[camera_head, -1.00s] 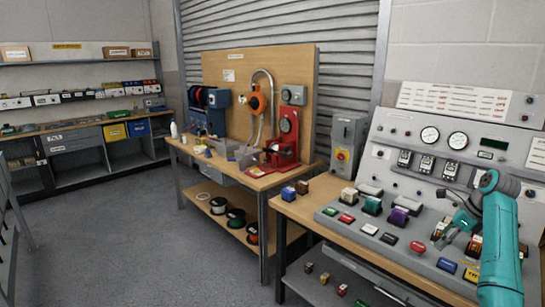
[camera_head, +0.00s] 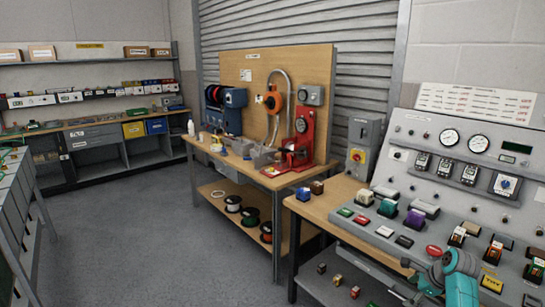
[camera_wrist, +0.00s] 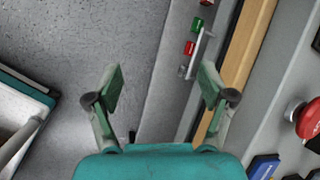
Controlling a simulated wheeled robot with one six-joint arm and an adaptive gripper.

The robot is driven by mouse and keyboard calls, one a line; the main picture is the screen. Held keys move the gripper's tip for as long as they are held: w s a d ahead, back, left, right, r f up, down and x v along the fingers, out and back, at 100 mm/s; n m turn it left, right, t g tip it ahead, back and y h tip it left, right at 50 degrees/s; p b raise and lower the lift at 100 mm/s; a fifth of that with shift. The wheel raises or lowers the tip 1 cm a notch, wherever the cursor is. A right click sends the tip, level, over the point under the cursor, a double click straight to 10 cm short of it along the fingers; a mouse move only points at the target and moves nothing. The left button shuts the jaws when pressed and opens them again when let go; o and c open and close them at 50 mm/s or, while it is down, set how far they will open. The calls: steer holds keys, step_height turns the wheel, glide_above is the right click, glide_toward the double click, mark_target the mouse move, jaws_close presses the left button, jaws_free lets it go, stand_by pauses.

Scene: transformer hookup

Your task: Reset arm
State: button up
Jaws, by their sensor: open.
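My gripper (camera_head: 405,278) is at the lower right of the head view, low by the front edge of the test bench (camera_head: 330,205). My teal arm runs out of the bottom of that view. In the wrist view, my gripper (camera_wrist: 161,85) has its two fingers wide apart with nothing between them. Beneath it are the grey floor and the wooden front edge of the bench (camera_wrist: 246,60). A red mushroom button (camera_wrist: 310,118) and a blue block (camera_wrist: 263,167) are to its right.
The sloped panel carries gauges (camera_head: 449,138), a purple block (camera_head: 415,219) and a teal block (camera_head: 388,207). A second bench with a red press (camera_head: 304,140) stands at the middle. Shelving (camera_head: 90,60) lines the back left. The floor (camera_head: 150,235) between is clear.

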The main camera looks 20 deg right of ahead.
steer(key=s+a+f+n+t+h, duration=0.1)
steer(key=s+a+f+n, duration=0.35)
steer(key=a+f, duration=0.55)
steer(key=s+a+f+n+t+h, duration=0.1)
steer(key=s+a+f+n, duration=0.45)
steer(key=a, duration=0.75)
steer(key=s+a+f+n+t, duration=0.2)
steer(key=s+a+n+t, duration=0.15)
steer(key=s+a, duration=0.9)
steer(key=s+a+r+n+t, duration=0.2)
steer(key=s+r+n, duration=0.4)
steer(key=s+r, duration=0.5)
steer(key=s+a+r+n+t+y, duration=0.1)
steer(key=s+a+r+n, duration=0.4)
steer(key=s+r, duration=0.7)
steer(key=shift+s+n+t, duration=0.35)
steer(key=shift+n+t, duration=0.1)
steer(key=shift+n, duration=0.8)
